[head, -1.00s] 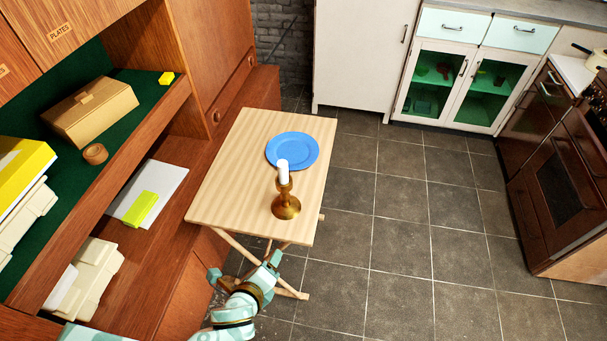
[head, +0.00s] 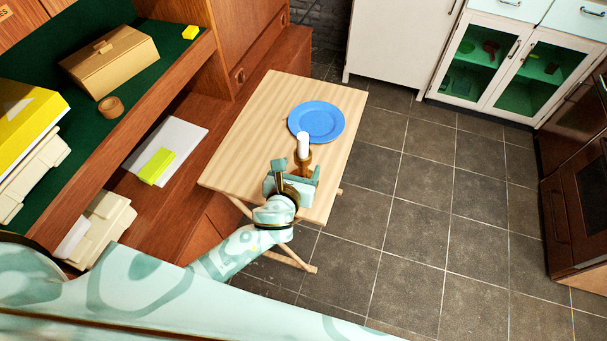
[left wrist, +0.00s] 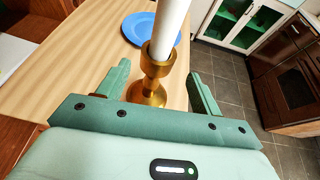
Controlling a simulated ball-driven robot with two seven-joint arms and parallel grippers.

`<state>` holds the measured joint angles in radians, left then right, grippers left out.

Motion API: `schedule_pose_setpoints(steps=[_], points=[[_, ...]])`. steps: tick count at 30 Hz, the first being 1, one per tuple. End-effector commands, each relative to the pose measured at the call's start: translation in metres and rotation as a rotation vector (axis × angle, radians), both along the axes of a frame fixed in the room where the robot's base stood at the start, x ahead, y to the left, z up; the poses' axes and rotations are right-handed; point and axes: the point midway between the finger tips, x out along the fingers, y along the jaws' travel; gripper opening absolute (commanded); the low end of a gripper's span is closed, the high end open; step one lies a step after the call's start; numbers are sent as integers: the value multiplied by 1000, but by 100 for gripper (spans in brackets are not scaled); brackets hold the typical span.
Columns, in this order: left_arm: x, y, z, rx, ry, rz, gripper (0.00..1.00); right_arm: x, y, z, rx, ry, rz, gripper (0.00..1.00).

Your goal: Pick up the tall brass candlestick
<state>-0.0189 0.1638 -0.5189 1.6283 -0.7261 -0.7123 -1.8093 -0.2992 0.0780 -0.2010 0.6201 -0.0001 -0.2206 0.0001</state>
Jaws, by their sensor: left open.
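The brass candlestick (head: 304,160) with a white candle (head: 303,146) stands upright on the small wooden table (head: 255,135). In the head view its lower part is hidden behind my left gripper (head: 293,174). In the left wrist view the candlestick (left wrist: 157,72) stands between the two open fingers of the left gripper (left wrist: 160,82), with a gap on both sides. Its base rests on the tabletop and the white candle (left wrist: 168,28) rises out of the top of the view. My right gripper is not in view.
A blue plate (head: 316,122) lies on the table behind the candlestick. A teak wall unit (head: 180,85) with a box (head: 110,60) and a small brown ring (head: 110,107) stands at left. Tiled floor (head: 420,200) is open at right, before white cabinets (head: 490,60).

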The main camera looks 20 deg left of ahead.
Motion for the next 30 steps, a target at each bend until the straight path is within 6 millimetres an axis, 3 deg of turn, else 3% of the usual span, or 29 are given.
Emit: schedule_pose_setpoints(steps=[8,15,24,26,30], points=[[27,2,-11,-1,0,2,65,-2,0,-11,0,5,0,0],[62,7,-26,-2,1,1,65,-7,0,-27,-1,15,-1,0],[69,7,-26,-2,1,1,65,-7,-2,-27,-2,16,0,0],[68,7,-26,-2,1,1,52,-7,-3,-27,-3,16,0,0],[68,7,-26,-2,1,1,13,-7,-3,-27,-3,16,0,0]])
